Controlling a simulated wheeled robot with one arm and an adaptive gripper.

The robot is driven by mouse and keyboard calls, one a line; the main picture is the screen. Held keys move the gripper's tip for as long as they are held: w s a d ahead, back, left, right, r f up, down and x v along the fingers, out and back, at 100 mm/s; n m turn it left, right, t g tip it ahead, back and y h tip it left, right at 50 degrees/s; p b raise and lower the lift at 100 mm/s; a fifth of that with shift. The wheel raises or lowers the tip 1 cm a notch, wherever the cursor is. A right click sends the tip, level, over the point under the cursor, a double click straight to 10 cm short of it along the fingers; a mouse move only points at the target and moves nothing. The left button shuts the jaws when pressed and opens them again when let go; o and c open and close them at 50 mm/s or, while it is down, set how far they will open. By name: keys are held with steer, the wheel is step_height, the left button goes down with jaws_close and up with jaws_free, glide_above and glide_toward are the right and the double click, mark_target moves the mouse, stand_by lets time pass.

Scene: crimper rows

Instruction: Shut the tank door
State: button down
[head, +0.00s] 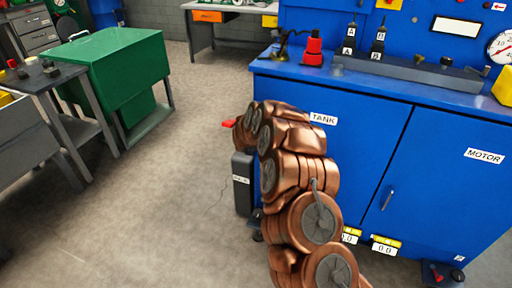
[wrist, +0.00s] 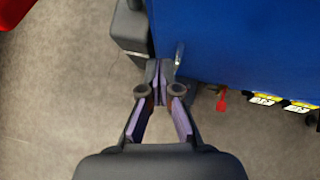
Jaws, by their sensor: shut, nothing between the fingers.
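The tank door (head: 350,140) is the blue left panel of the blue cabinet, marked TANK (head: 323,118). My arm covers its lower left part, and I cannot tell whether it stands ajar. In the wrist view, the blue panel (wrist: 240,45) fills the upper right, with a grey handle (wrist: 179,54) near its left side. My gripper (wrist: 160,74) is shut and empty, its fingertips close to the left of and below this handle; I cannot tell whether they touch anything. In the head view my gripper is hidden behind my arm.
The motor door (head: 450,180) with its handle (head: 388,199) is to the right. A dark grey box (head: 242,183) stands by the cabinet's left side. Yellow-topped counters (head: 385,245) sit low at the front. A green cabinet (head: 115,75) stands far left. Floor between is clear.

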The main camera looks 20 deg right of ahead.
steer(key=a+b+v, duration=0.1)
steer(key=v, duration=0.6)
steer(key=shift+a, duration=0.15)
steer(key=s+a+r+n+t+y+p, duration=0.1)
steer(key=a+r+n+y, duration=0.3)
steer(key=a+r+n, duration=0.4)
steer(key=s+a+r+n+t+y+p, duration=0.1)
steer(key=s+a+r+n+t+y, duration=0.2)
steer(key=a+r, duration=0.5)
steer(key=s+a+r+n+g+y+p, duration=0.1)
steer(key=s+a+r+n+g+y, duration=0.25)
steer(key=s+r+n, duration=0.65)
steer(key=s+d+f+n+g+h+p, duration=0.1)
steer(key=s+d+n+g, duration=0.15)
steer(key=s+n, duration=0.55)
steer(key=s+d+f+n+g+h+p, duration=0.1)
steer(key=s+f+n+g, duration=0.3)
steer(key=s, duration=0.8)
steer(key=s+d+n+g+h+p, duration=0.1)
steer(key=s+d+n+g+h, duration=0.1)
steer(key=s+d, duration=0.5)
steer(key=s+d+n+g+h+p, duration=0.1)
steer(key=s+d+n, duration=0.4)
steer(key=s, duration=1)
steer(key=d+g+h, duration=0.1)
steer(key=d+h, duration=0.1)
steer(key=d, duration=0.1)
steer(key=shift+s+f+n, duration=0.2)
steer(key=shift+f+n, duration=0.05)
steer(key=shift+n, duration=0.05)
